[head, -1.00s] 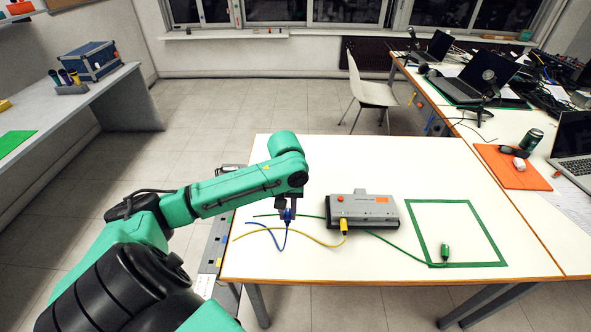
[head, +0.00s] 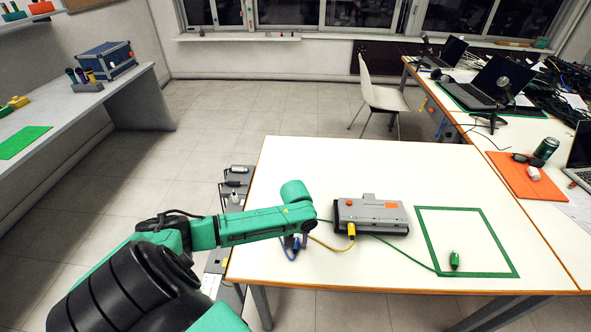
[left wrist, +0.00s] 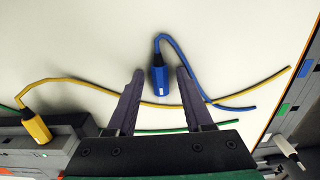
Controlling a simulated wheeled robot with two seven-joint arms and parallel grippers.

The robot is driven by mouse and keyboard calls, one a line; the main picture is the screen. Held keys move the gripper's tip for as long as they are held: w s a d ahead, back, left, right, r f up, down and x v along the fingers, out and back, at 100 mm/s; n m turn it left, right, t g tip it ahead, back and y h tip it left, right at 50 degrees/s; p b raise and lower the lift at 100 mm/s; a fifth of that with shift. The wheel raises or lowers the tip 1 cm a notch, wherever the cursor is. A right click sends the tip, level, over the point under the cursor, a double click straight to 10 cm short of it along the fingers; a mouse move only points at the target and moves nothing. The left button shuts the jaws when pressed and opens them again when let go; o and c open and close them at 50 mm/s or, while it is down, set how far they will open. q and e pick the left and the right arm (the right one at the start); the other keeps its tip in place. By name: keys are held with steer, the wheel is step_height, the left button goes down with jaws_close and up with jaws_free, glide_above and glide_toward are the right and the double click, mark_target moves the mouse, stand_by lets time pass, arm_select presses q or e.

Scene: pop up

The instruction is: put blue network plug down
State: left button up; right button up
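The blue network plug (left wrist: 158,76) lies on the white table with its blue cable (left wrist: 205,90) curving off to the right in the left wrist view. My left gripper (left wrist: 160,71) is open, with one finger on each side of the plug and a visible gap to both. In the head view my left gripper (head: 299,243) is low over the table's left part, and my arm partly hides the blue cable (head: 290,254) and plug there. My right gripper is not in view.
A grey box (head: 370,216) with a yellow plug (head: 351,230) stands right of the gripper. A green plug (head: 455,261) stands inside a green taped square (head: 482,275). Yellow and green cables cross the table near the gripper. The table's back is clear.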

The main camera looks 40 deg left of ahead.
arm_select(q)
step_height(320, 180, up, 12)
steer(key=shift+r, duration=0.15)
stand_by(0.4)
stand_by(0.4)
